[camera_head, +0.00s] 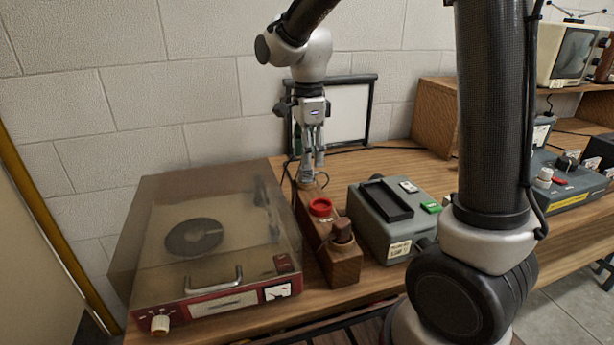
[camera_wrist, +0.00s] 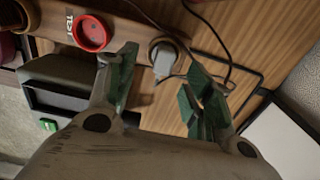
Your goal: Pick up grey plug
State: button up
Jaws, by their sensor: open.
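The grey plug (camera_wrist: 164,62) sits in a round socket at one end of a long wooden block (camera_wrist: 128,33) in the wrist view. A dark cord runs from the plug. My gripper (camera_wrist: 158,80) is open, with its green-padded fingers to either side of the plug's position in the picture. I cannot tell how far the fingertips are above it. In the head view my gripper (camera_head: 314,160) points down over the far end of the wooden block (camera_head: 345,272); the fingers largely hide the plug there.
A red ring (camera_head: 320,206) and a brown plug (camera_head: 342,230) are farther along the block. A record player (camera_head: 150,215) stands left, a grey-green device (camera_head: 372,224) right. A dark-framed white panel (camera_head: 345,110) stands behind. Loose cords cross the wooden table (camera_head: 400,163).

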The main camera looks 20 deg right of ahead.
aim_at(310, 175)
jog(key=f, duration=0.5)
jog(key=shift+w+d, duration=0.25)
grip_shut()
